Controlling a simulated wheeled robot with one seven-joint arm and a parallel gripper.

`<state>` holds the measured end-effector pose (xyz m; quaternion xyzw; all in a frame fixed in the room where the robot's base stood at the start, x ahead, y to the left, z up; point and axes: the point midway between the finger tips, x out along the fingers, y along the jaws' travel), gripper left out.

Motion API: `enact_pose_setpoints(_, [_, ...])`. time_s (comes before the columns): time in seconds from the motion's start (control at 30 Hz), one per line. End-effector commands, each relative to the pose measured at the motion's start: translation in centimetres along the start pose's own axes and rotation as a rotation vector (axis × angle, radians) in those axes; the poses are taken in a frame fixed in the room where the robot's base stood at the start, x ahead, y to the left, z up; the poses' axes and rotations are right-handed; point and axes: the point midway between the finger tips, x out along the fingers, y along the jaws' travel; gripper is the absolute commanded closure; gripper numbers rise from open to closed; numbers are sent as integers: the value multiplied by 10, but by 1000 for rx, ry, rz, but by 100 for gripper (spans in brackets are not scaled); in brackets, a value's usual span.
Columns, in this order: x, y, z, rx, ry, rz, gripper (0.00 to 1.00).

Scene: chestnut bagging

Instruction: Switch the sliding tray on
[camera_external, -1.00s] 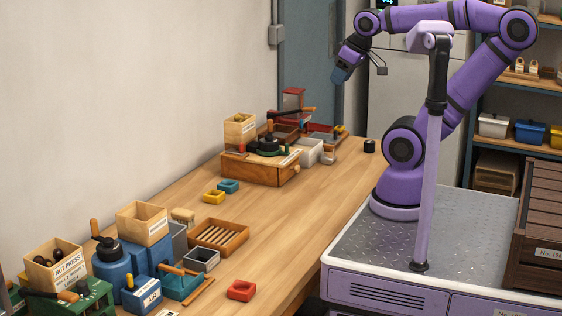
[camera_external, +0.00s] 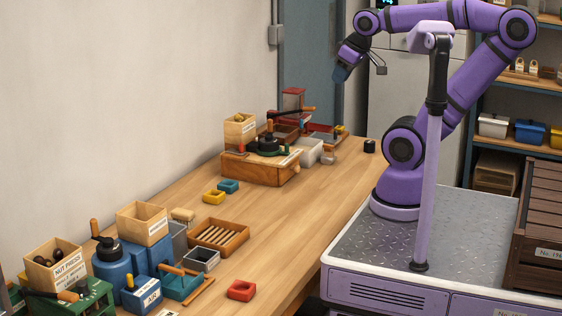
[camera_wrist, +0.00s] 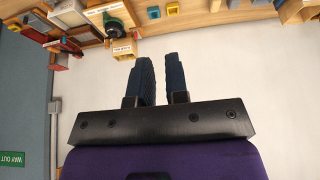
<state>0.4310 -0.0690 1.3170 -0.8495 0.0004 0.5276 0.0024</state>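My gripper (camera_external: 341,74) hangs in the air above the far end of the bench, well clear of everything. In the wrist view its two dark blue fingers (camera_wrist: 161,62) stand apart with a narrow empty gap. A wooden machine (camera_external: 255,172) with a box hopper (camera_external: 240,128), a black-and-green round head and a lever stands on the bench; its hopper (camera_wrist: 122,48) also shows in the wrist view. A blue machine (camera_external: 113,262) with a teal tray (camera_external: 183,286) stands at the near left. I cannot tell which part is the sliding tray, or see its switch clearly.
A slatted wooden tray (camera_external: 219,237), a grey bin (camera_external: 202,259), a red block (camera_external: 241,290) and a green nut press (camera_external: 85,300) stand on the bench. A red machine (camera_external: 292,100) is at the far end. The bench's right side is mostly bare.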

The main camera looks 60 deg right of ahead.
Motion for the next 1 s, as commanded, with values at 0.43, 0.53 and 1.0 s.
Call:
enact_pose_setpoints(0.43, [15,30,-74,120,-98,17,100])
enact_pose_setpoints(0.53, [22,43,-94,155,-123,15,100])
enact_pose_setpoints(1.0, [76,134,-172,333,-219,-33,100])
